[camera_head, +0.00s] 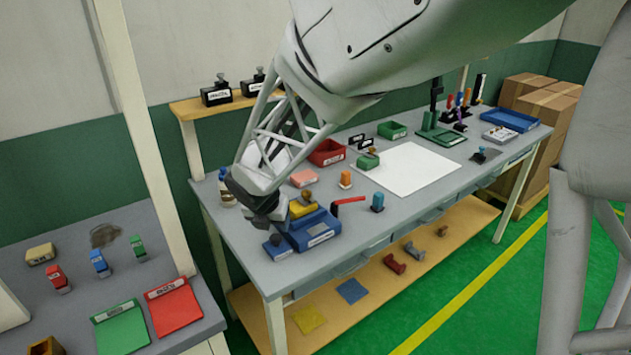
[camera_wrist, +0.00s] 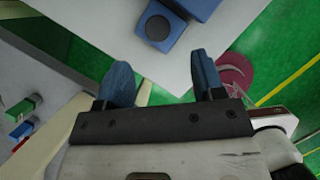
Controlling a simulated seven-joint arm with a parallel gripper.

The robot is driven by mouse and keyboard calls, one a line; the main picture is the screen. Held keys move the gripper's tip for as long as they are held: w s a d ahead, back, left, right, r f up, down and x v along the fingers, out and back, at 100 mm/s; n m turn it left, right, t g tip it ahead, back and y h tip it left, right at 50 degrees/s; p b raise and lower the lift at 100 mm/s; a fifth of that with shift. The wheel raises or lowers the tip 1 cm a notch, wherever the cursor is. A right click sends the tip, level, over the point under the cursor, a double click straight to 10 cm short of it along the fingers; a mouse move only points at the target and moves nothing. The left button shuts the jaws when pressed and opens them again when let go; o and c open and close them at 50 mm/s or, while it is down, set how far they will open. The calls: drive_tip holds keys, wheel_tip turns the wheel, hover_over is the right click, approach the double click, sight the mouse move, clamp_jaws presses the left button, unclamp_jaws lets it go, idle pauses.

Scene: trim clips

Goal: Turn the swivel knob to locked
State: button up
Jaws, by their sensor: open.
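A blue box with a white label (camera_head: 315,229) sits at the near left corner of the grey workbench. A small blue block (camera_head: 277,247) is at the box's left. In the wrist view a blue block with a dark round disc (camera_wrist: 158,27) lies beyond the fingertips. My gripper (camera_wrist: 162,75) has its two blue fingers apart with nothing between them. In the head view my gripper (camera_head: 262,208) is above and left of the blue box and hides part of it.
A red bin (camera_head: 327,153), a pink block (camera_head: 304,177), an orange-topped clip (camera_head: 345,180) and a red L-shaped part (camera_head: 348,201) stand near the box. A white sheet (camera_head: 410,170) lies behind. A second bench (camera_head: 80,290) with coloured clips is at left.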

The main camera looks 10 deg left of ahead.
sight(276, 237)
drive_tip(key=shift+a+f, duration=0.1)
drive_tip(key=shift+a, duration=0.1)
drive_tip(key=shift+w+f, duration=0.1)
drive_tip(key=shift+f, duration=0.05)
drive_tip(key=shift+x, duration=3.7)
drive_tip(key=c, duration=0.9)
